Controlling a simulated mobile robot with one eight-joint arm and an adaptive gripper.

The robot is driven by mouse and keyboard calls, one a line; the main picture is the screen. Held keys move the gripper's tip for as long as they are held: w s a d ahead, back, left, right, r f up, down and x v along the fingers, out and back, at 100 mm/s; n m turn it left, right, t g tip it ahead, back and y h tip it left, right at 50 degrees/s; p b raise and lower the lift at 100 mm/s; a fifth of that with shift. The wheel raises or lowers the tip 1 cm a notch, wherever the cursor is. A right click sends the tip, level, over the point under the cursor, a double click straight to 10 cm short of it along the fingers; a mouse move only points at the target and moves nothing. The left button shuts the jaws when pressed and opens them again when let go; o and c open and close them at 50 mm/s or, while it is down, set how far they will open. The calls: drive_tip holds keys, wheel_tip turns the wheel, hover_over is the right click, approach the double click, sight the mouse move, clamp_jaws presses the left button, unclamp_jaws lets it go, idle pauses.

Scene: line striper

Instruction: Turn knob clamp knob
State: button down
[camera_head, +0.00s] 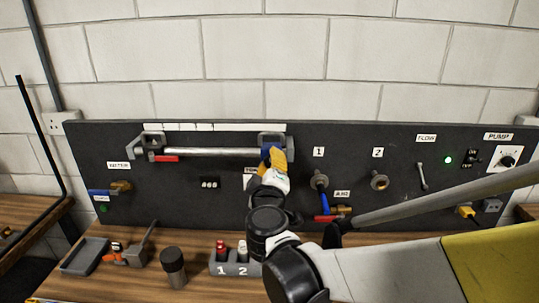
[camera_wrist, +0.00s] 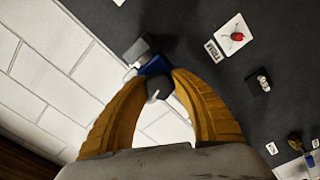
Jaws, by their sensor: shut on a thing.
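The clamp knob is a dark grey, blocky knob (camera_wrist: 160,88) in the wrist view, in front of a blue part (camera_wrist: 155,66) and a grey bracket (camera_wrist: 138,50). My gripper (camera_wrist: 156,90) has its two yellow fingers closed on the knob from either side. In the head view my gripper (camera_head: 278,158) is at the grey clamp bracket (camera_head: 272,140) on the right end of a silver bar (camera_head: 210,152). There the fingers and wrist hide most of the knob.
A dark panel (camera_head: 225,210) stands against a white block wall. Right of my gripper are fitting 1 (camera_head: 320,182), fitting 2 (camera_head: 379,181) and a red-handled valve (camera_head: 330,217). Below, a grey holder (camera_head: 235,268) with two bottles, a dark jar (camera_head: 173,267) and a tray (camera_head: 84,256) stand on the wooden bench.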

drive_tip(key=shift+m, duration=1.3)
drive_tip(key=c, duration=1)
unclamp_jaws()
drive_tip(key=shift+c, duration=0.2)
drive_tip(key=s, duration=1.2)
drive_tip(key=shift+a, duration=0.2)
